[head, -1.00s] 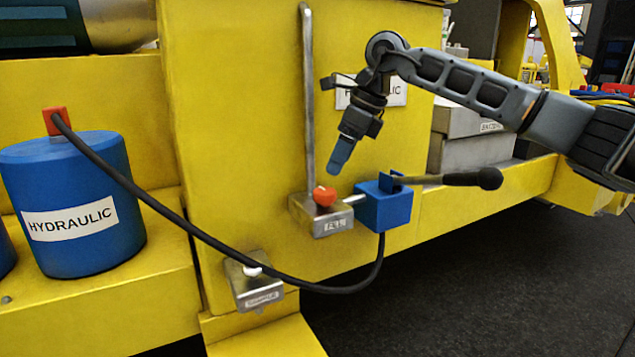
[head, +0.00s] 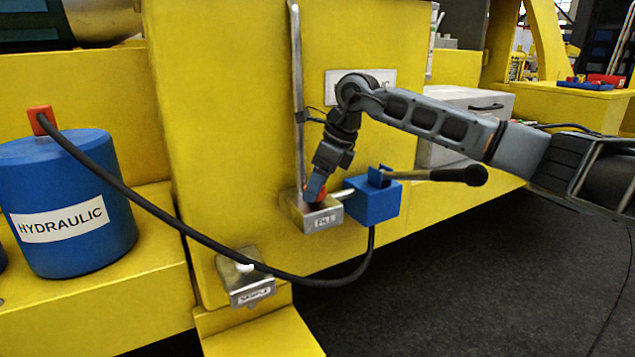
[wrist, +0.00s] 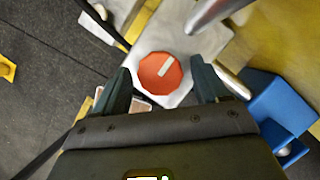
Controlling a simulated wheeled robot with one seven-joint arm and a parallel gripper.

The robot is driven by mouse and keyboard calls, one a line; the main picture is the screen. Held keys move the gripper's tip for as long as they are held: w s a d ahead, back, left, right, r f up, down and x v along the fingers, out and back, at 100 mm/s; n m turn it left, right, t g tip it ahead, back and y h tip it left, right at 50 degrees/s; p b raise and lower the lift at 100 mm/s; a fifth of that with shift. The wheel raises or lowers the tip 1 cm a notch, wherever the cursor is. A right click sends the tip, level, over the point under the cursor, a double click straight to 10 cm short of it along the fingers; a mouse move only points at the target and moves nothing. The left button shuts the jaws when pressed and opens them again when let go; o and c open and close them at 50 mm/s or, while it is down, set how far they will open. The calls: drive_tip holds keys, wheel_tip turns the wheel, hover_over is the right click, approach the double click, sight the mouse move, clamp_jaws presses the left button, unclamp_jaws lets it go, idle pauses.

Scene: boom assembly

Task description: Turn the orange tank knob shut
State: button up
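The orange knob (wrist: 160,74) sits on a metal block (head: 322,222) labelled FILL on the yellow panel. It is round, with a white mark pointing up and to the right in the wrist view. My gripper (head: 314,192) is at the knob in the head view and hides most of it. In the wrist view my gripper (wrist: 166,80) is open, with one dark finger on each side of the knob. Small gaps show between the fingers and the knob. I cannot tell whether either finger touches it.
A blue pump block (head: 372,203) with a black-handled lever (head: 455,175) stands right of the knob. A vertical metal pipe (head: 298,90) rises behind it. A black hose (head: 190,235) runs to the blue HYDRAULIC tank (head: 65,235). A second metal block (head: 248,288) is lower left.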

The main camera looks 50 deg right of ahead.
drive_tip(key=c, duration=0.9)
